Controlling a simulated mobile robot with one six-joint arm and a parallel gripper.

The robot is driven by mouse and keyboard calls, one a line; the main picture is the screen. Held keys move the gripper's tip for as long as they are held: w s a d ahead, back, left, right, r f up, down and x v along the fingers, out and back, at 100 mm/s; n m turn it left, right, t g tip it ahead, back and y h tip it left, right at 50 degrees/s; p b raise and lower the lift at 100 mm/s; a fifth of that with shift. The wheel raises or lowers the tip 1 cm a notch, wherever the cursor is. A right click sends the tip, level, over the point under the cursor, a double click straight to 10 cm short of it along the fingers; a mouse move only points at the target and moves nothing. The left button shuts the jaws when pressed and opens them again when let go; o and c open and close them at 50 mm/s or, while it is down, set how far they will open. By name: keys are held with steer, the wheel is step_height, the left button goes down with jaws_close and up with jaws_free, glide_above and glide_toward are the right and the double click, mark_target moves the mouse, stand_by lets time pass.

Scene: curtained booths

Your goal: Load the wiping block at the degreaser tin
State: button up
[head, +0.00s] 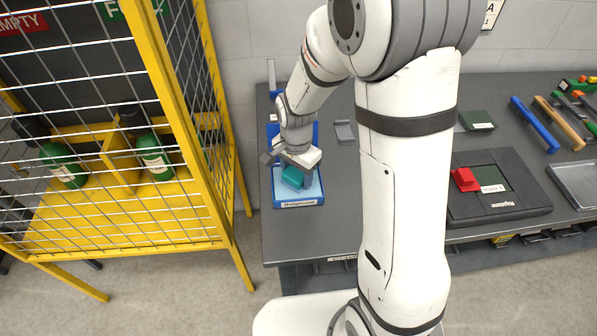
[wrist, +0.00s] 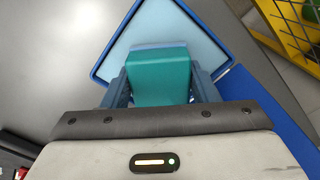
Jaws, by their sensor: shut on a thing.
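A teal wiping block (head: 293,177) with a blue strip on its far end is between the fingers of my gripper (head: 295,183). In the wrist view my gripper (wrist: 160,82) is shut on the block (wrist: 160,78), one dark blue finger on each side. The block is over a shallow blue tin (head: 318,201) with a pale blue inside, at the bench's left front. Its label is too small to read surely. The tin (wrist: 104,62) also fills the top of the wrist view. Whether the block touches the tin's inside is not clear; its underside is hidden.
A second blue container (head: 314,129) stands behind, partly hidden by my arm. A grey holder (head: 344,131) is right of it. A black board (head: 520,207) carries a red block (head: 464,179). A yellow cage (head: 222,205) with green bottles stands close left of the bench (head: 285,237).

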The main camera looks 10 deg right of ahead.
mark_target(297, 172)
steer(key=shift+r+p, duration=2.4)
steer(key=shift+r, duration=1.1)
steer(key=shift+f, duration=0.1)
